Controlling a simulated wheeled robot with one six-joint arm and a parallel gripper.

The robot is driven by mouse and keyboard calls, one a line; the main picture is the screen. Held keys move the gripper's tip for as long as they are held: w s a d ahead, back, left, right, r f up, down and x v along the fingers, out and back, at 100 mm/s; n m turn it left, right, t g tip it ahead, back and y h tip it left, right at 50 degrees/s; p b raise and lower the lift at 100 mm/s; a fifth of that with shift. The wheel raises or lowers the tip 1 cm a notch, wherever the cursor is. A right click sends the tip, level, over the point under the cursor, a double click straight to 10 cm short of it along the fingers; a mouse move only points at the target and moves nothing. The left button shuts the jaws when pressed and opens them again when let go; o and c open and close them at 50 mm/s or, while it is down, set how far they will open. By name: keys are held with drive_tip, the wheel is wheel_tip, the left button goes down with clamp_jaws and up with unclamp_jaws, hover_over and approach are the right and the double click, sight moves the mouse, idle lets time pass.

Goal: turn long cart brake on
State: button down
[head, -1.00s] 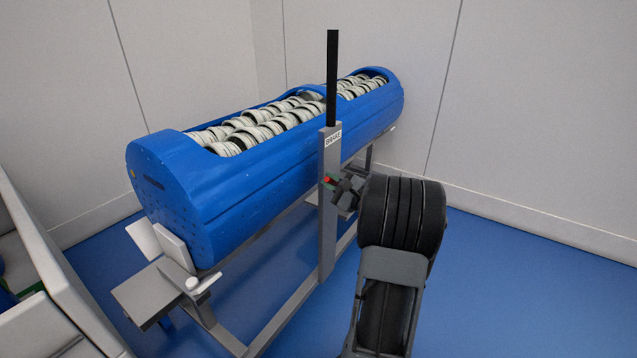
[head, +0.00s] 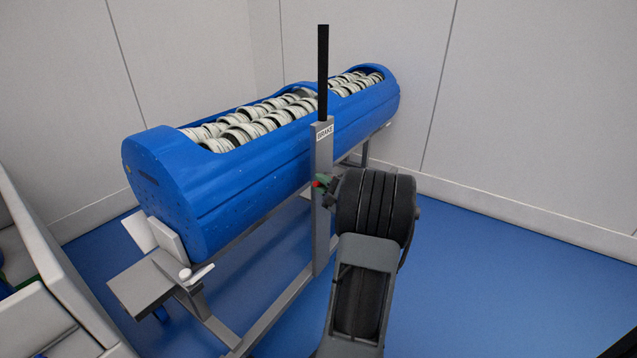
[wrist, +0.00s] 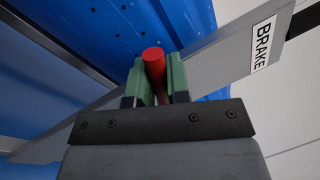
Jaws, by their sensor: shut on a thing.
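The long cart (head: 268,335) has a grey frame with an upright post (head: 322,225) on its near side, labelled BRAKE (head: 325,133). The label also shows in the wrist view (wrist: 262,44). A red brake handle (head: 317,184) sits at the post's front below the label. In the wrist view the red handle (wrist: 153,62) stands between the two green fingers of my gripper (wrist: 156,82), which is shut on it. In the head view my gripper (head: 325,184) reaches the post from the right. The handle's lower part is hidden by the fingers.
A blue tub (head: 215,205) with rows of white rings (head: 250,130) lies on the cart. A black bar (head: 323,70) rises from the post. A light grey cart or bin (head: 45,300) stands at left. Blue floor (head: 480,270) is free at right; walls stand behind.

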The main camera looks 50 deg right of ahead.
drive_tip(key=shift+s+d+f, duration=0.1)
drive_tip(key=shift+s+f, duration=0.05)
drive_tip(key=c, duration=1.4)
unclamp_jaws()
drive_tip(key=shift+s+d, duration=0.1)
drive_tip(key=shift+s, duration=0.05)
drive_tip(key=o, duration=0.3)
drive_tip(key=shift+a, duration=0.2)
drive_tip(key=p+v, duration=0.3)
drive_tip(key=v, duration=1)
drive_tip(key=shift+s+p, duration=0.25)
drive_tip(key=shift+p, duration=0.15)
